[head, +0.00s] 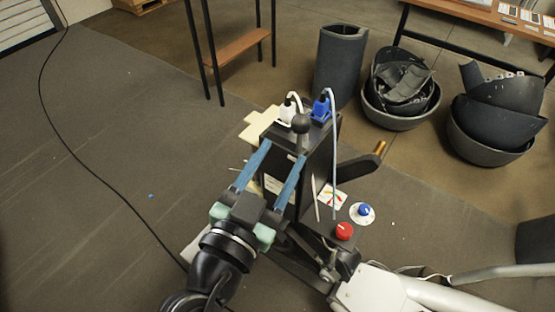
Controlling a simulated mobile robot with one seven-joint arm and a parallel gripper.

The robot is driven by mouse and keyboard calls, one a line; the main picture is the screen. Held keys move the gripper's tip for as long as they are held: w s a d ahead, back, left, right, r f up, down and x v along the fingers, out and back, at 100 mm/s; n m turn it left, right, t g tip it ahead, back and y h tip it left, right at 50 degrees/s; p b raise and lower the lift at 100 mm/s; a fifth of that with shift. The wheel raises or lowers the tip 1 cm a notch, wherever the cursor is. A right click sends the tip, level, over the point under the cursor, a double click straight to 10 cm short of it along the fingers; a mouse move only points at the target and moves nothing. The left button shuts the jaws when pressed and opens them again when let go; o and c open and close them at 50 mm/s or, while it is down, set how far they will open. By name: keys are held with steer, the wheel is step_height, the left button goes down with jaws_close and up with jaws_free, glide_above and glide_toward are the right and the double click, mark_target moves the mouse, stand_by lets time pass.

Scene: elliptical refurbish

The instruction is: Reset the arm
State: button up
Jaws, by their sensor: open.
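My gripper (286,152) is in the middle of the head view, at the end of my black arm (218,262). Its two blue fingers are spread apart and point up the picture. I see nothing held between them. The fingers overlap a dark upright box (318,160) in the picture; I cannot tell whether they touch it. A black ball-topped knob (300,123) shows just beyond the fingertips. A white plug (287,110) and a blue plug (321,107) with white cables stand on the box top. The gripper hides part of the box's near side.
A red knob (344,231) and a blue knob (364,210) sit right of the gripper. A black handle (355,172) juts from the box. Dark bins of shells (400,118) stand behind right. A black cable (48,115) crosses the floor at left, which is mostly clear.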

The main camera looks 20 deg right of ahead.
stand_by(0.3)
steer(key=w+a+r+n+t+y, duration=0.2)
steer(key=a+r+t+y, duration=0.15)
steer(key=r, duration=0.75)
steer(key=w+a+r+n+t+y, duration=0.2)
steer(key=r+t, duration=0.2)
steer(key=r, duration=0.7)
steer(key=s+a+r+n+t+y+p, duration=0.1)
steer(key=s+a+r+n+t+y, duration=0.2)
steer(key=r, duration=0.6)
steer(key=s+a+r+n+t+y, duration=0.1)
steer(key=s+r+n+t+y, duration=0.4)
steer(key=r, duration=0.4)
step_height(320, 180, up, 14)
steer(key=m+g+h+p, duration=0.1)
steer(key=p, duration=1.4)
steer(key=shift+r+m+g+h, duration=0.25)
steer(key=shift+m+g+h, duration=0.05)
steer(key=shift+g+h, duration=0.05)
